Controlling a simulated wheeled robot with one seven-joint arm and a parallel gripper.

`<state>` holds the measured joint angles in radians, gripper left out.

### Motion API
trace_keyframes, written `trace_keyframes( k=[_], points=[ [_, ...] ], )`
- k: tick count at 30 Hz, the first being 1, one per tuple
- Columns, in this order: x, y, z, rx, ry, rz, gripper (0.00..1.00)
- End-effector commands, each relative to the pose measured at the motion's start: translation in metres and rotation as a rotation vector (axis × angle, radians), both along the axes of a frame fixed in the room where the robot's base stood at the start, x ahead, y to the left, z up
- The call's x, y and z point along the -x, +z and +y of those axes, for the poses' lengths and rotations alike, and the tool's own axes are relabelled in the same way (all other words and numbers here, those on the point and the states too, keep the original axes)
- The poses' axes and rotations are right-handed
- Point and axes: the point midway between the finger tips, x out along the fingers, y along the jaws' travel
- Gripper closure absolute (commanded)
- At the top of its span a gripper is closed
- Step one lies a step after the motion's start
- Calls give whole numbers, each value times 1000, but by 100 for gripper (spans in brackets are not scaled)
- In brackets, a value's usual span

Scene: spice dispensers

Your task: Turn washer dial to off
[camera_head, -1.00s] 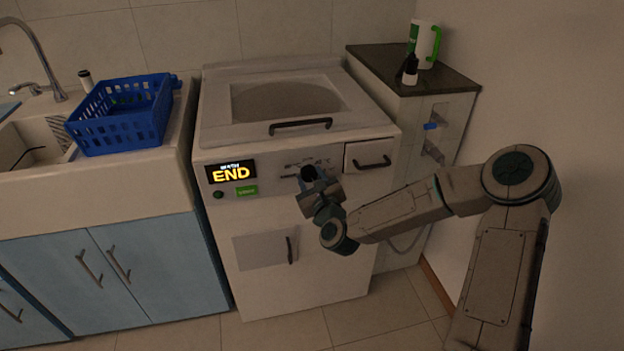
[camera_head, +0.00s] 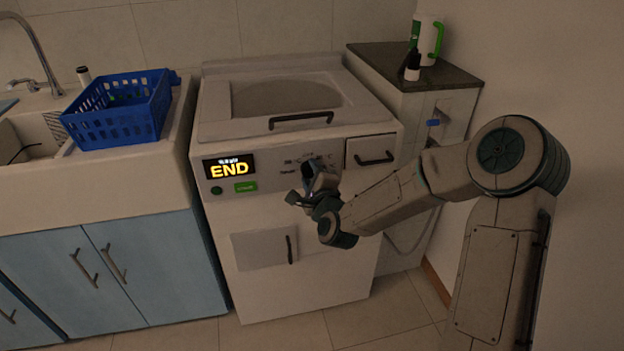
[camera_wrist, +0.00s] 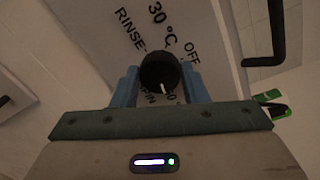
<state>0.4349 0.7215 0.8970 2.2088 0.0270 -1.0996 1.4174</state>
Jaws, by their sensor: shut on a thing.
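The washer (camera_head: 260,218) stands in the middle of the head view, with a lit display (camera_head: 229,168) reading END. Its round black dial (camera_wrist: 160,70) is in the wrist view, between the blue fingers of my gripper (camera_wrist: 160,84). The fingers are shut on it from both sides. A short white mark shows at the dial's lower edge in this view. The OFF label (camera_wrist: 191,52) lies to the upper right of the dial, beside 30 °C and RINSE. SPIN is partly covered. In the head view my gripper (camera_head: 309,172) is at the control panel and hides most of the dial.
A drawer with a black handle (camera_head: 375,159) is just right of the dial. The lid handle (camera_head: 301,119) is above it. A blue basket (camera_head: 120,112) sits by the sink on the left. A side cabinet (camera_head: 405,99) and wall are close on the right.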

Motion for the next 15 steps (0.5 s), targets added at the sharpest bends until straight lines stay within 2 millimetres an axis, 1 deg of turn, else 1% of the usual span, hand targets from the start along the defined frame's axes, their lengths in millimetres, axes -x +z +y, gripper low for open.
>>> trace_keyframes(
  k=[1,15],
  points=[
    [1,-2,1,46,2,-15,83],
    [1,-5,3,474,2,-140,83]
  ],
)
